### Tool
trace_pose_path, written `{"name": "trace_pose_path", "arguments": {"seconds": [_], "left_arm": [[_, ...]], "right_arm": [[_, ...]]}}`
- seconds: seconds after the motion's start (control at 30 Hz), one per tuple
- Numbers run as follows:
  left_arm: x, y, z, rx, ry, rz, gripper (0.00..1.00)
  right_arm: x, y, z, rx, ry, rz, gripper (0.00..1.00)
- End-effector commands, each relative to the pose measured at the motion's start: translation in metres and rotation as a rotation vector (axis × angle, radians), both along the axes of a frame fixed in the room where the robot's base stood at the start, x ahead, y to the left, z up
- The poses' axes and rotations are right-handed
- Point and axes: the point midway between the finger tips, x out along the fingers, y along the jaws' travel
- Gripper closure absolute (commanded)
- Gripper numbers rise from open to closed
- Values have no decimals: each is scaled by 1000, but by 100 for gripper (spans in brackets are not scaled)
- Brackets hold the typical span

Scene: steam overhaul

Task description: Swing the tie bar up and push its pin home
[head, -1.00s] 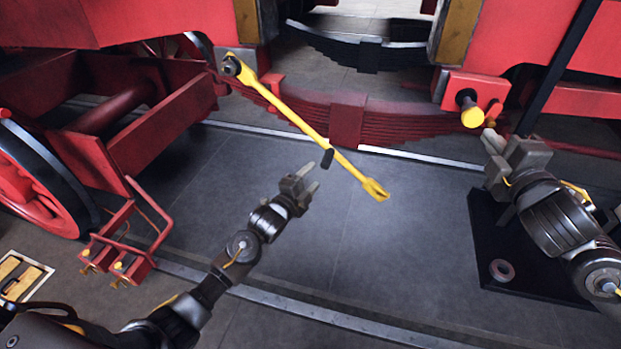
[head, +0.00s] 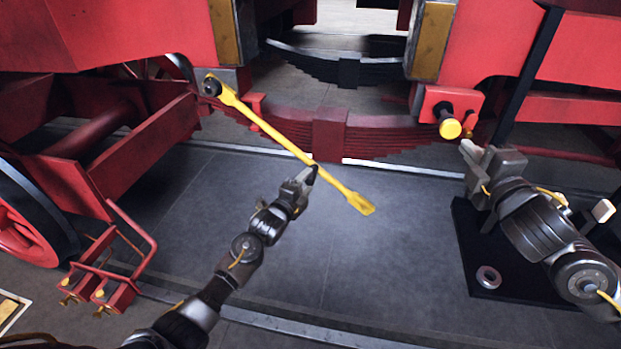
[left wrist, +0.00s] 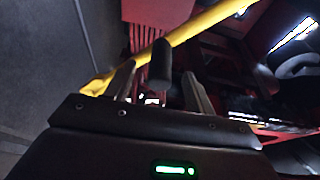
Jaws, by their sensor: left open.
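The yellow tie bar (head: 275,133) slants down to the right from its pivot (head: 211,86) on the red frame, its forked end (head: 362,205) low over the floor. It also crosses the left wrist view (left wrist: 195,28). A short black handle (left wrist: 160,65) on the bar lies between the spread fingers of my left gripper (left wrist: 160,88), with visible gaps to both. In the head view my left gripper (head: 306,178) is at the bar's lower half. The yellow-capped pin (head: 450,128) sticks out of a red bracket (head: 436,101). My right gripper (head: 468,152) is just below it, apart; its finger gap is unclear.
A dark red leaf spring (head: 331,135) lies behind the bar. A red step frame (head: 118,262) and wheel (head: 25,225) stand at left. A black plate (head: 520,275) with a small ring (head: 488,276) lies at right. The middle floor is clear.

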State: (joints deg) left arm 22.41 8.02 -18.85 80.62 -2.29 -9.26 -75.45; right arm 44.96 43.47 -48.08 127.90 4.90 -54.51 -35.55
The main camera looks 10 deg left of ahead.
Motion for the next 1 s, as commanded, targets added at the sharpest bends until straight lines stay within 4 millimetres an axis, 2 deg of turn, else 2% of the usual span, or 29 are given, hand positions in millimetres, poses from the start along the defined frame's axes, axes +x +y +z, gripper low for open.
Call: {"name": "trace_pose_path", "arguments": {"seconds": [0.1,0.3,0.77,1.0], "left_arm": [[13,-4,0,0,-1,1,45],[27,-8,0,0,0,0,45],[32,-10,0,0,0,0,45],[32,-10,0,0,0,0,77]], "right_arm": [[0,0,0,0,0,0,100],[0,0,0,0,0,0,100],[0,0,0,0,0,0,100],[0,0,0,0,0,0,100]]}}
